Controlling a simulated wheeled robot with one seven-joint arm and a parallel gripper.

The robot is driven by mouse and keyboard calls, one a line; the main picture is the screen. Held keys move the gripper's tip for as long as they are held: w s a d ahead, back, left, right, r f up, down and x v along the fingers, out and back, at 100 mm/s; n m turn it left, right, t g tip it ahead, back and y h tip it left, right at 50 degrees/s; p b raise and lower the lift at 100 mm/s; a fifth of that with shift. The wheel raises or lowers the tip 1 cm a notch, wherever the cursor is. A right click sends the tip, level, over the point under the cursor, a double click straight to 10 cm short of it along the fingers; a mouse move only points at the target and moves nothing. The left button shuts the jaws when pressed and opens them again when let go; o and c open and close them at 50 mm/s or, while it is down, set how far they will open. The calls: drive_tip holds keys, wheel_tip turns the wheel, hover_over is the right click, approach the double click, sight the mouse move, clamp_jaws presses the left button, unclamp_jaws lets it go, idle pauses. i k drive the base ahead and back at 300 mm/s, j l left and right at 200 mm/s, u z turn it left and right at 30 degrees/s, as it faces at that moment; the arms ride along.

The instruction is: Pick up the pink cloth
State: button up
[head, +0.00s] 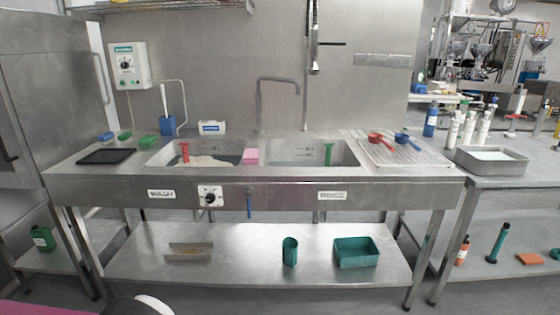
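The pink cloth (250,157) appears as a small folded pink block in the head view. It rests on the divider between the two sink basins, near the middle of the steel sink bench (280,190). The left basin (205,150) holds a red-handled item (185,152) and pale foamy water. The right basin (290,157) holds a green-handled item (328,154). My gripper is not in view, so its state does not show.
A black tray (106,156) lies left of the basins. Red (376,138) and blue (405,137) scoops lie on the ridged drainboard (400,155). A tap (260,100) rises behind the cloth. A blue valve handle (249,204) hangs at the front. Floor shows before the bench.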

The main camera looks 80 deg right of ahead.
sight(251, 156)
drive_tip(key=z, duration=2.9)
drive_tip(key=k+l+u, duration=0.15)
drive_tip(key=l, duration=0.15)
